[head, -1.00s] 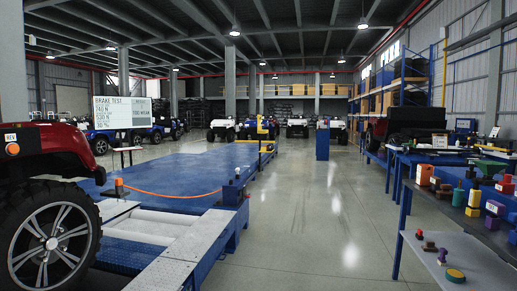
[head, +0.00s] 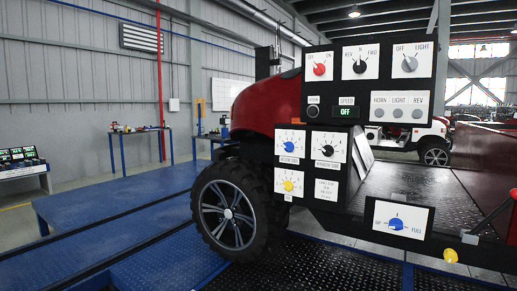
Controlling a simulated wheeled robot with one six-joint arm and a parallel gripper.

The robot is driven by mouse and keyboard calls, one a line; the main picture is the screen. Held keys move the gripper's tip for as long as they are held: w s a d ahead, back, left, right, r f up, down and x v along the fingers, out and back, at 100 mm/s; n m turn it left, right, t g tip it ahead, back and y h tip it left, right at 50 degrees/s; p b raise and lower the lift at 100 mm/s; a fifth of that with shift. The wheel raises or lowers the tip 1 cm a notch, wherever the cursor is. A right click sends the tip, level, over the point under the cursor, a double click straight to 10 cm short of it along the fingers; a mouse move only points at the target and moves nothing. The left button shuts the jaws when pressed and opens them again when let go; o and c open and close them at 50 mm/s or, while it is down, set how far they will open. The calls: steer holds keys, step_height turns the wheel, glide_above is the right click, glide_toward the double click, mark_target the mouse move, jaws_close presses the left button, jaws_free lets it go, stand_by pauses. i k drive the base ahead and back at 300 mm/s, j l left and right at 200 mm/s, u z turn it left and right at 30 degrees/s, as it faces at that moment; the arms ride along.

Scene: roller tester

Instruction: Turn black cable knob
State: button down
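A dark control panel (head: 367,85) stands on a red vehicle, with a smaller panel (head: 310,165) below it. A black knob (head: 327,150) sits on a white dial plate at the right of the smaller panel's upper row; its label is too small to read surely. Another black knob (head: 360,66), marked REV, N and FWD, is on the upper panel. No cable is plain to see at either one. My gripper is not in view.
Nearby are a red knob (head: 319,69), a grey knob (head: 410,64), a blue knob (head: 290,147), a yellow knob (head: 288,185) and a lower blue knob (head: 396,224). The vehicle's wheel (head: 228,214) stands at left. A red bar (head: 492,217) juts in at right.

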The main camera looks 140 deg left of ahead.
mark_target(328, 150)
steer(key=u, duration=3.75)
